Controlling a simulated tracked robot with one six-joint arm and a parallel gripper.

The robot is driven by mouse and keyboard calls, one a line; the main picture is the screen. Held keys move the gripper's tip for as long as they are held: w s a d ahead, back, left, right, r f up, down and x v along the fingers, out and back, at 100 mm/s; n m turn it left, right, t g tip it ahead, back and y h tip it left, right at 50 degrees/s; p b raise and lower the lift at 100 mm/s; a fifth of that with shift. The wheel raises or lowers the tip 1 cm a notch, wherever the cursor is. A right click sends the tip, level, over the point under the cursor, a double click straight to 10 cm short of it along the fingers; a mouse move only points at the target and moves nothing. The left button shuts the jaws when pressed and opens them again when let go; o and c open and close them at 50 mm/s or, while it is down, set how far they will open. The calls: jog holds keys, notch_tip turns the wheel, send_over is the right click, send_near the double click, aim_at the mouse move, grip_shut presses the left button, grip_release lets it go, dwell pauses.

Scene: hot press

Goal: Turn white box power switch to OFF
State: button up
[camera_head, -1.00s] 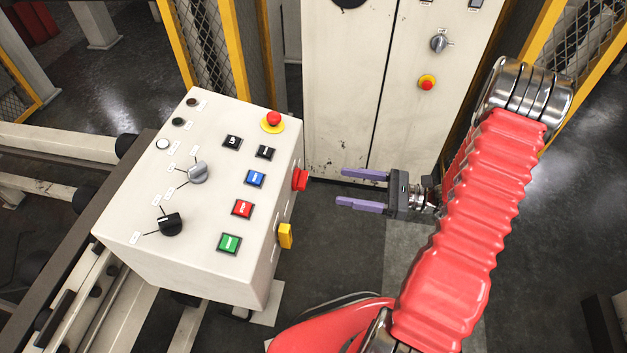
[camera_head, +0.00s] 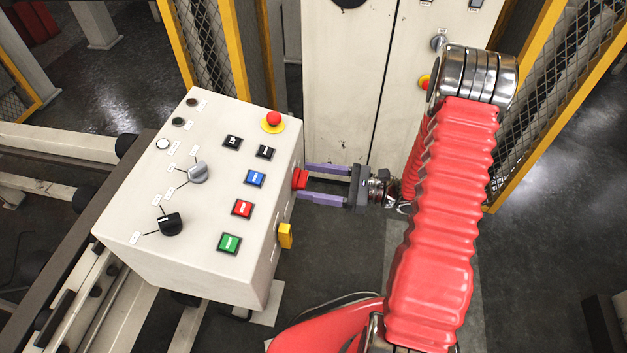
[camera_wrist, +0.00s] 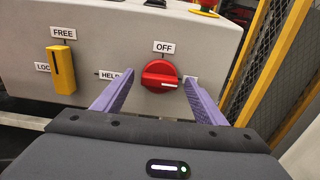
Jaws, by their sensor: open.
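The white control box (camera_head: 200,255) stands left of my arm in the head view. On its right side face is the red rotary power switch (camera_head: 300,179). In the wrist view the red switch (camera_wrist: 161,76) sits under an OFF label, with its white mark lying about level and pointing right. A HELD-like label, partly hidden, is on its left; another label on its right is mostly hidden by a finger. My gripper (camera_wrist: 155,95) is open, its purple fingers on either side of the switch. I cannot tell whether they touch it. My gripper (camera_head: 305,182) also shows in the head view.
A yellow lever (camera_wrist: 62,68) with a FREE label sits left of the red switch. A red emergency stop (camera_head: 273,119) is on the box top. A tall white cabinet (camera_head: 340,90) and a yellow-framed mesh fence (camera_head: 545,100) stand behind.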

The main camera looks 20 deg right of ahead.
jog(key=shift+c, duration=0.2)
jog(key=c, duration=1)
jog(key=shift+n, duration=0.4)
jog(key=n, duration=1.2)
jog(key=shift+s+a+f, duration=0.1)
jog(key=shift+s+f, duration=0.05)
jog(key=shift+s, duration=0.05)
jog(key=n, duration=0.5)
jog(key=shift+s+f, duration=0.1)
jog(key=shift+f, duration=0.1)
